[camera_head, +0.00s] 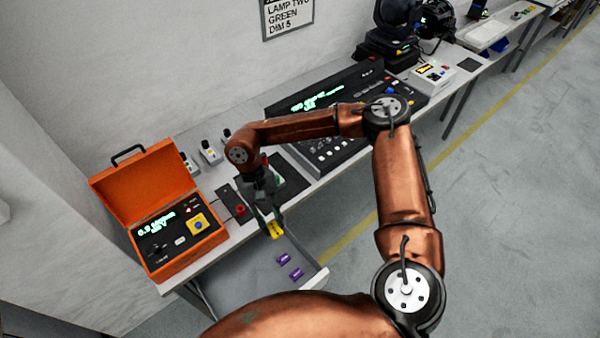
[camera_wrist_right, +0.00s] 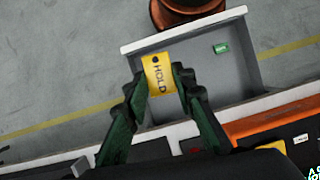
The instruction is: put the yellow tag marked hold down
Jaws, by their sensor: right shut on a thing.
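The yellow tag marked HOLD (camera_wrist_right: 158,75) is gripped between the fingertips of my right gripper (camera_wrist_right: 158,78), its lettering facing the wrist camera. In the head view the yellow tag (camera_head: 273,230) hangs below my right gripper (camera_head: 268,222), in front of the bench edge. An open drawer (camera_head: 318,279) lies below and beyond it; its pale rim also shows in the wrist view (camera_wrist_right: 170,36). I see no contact between the tag and the drawer. My left gripper is not in view.
Two purple tags (camera_head: 283,259) lie in the drawer; a green tag (camera_wrist_right: 221,47) shows there in the wrist view. An open orange case (camera_head: 160,262) stands at the bench's left end. A black console (camera_head: 330,95) and a small red-knobbed box (camera_head: 239,211) stand near my arm.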

